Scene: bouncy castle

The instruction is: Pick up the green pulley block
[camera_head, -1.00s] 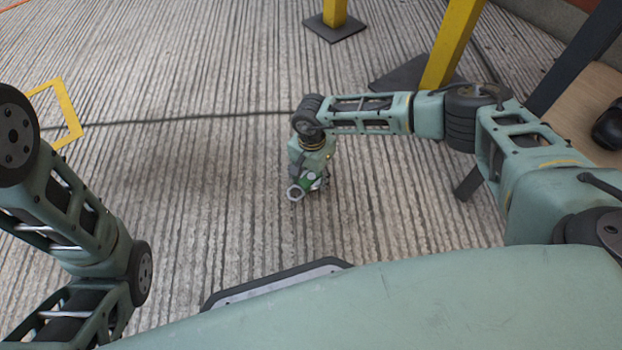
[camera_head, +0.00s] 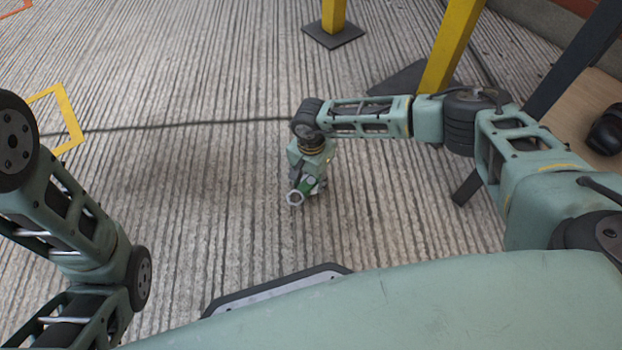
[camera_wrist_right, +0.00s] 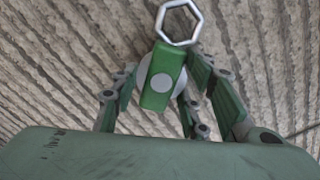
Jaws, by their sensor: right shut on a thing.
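The green pulley block (camera_wrist_right: 163,78) has a grey round wheel and a silver ring at its end. In the right wrist view it sits between the fingers of my right gripper (camera_wrist_right: 165,95), which is shut on it. In the head view the pulley block (camera_head: 303,188) shows small at the tip of my right gripper (camera_head: 309,182), its ring toward the bottom of the picture. Whether it touches the ground or hangs just above it I cannot tell. My left arm comes in at the left edge of the head view, but its gripper is out of view.
Ribbed grey concrete floor (camera_head: 220,220) lies open around the gripper. A yellow post (camera_head: 452,45) on a dark base stands behind my right arm, another (camera_head: 334,15) farther back. A wooden surface (camera_head: 580,105) with a dark object is at right. A yellow square outline (camera_head: 70,118) marks the left floor.

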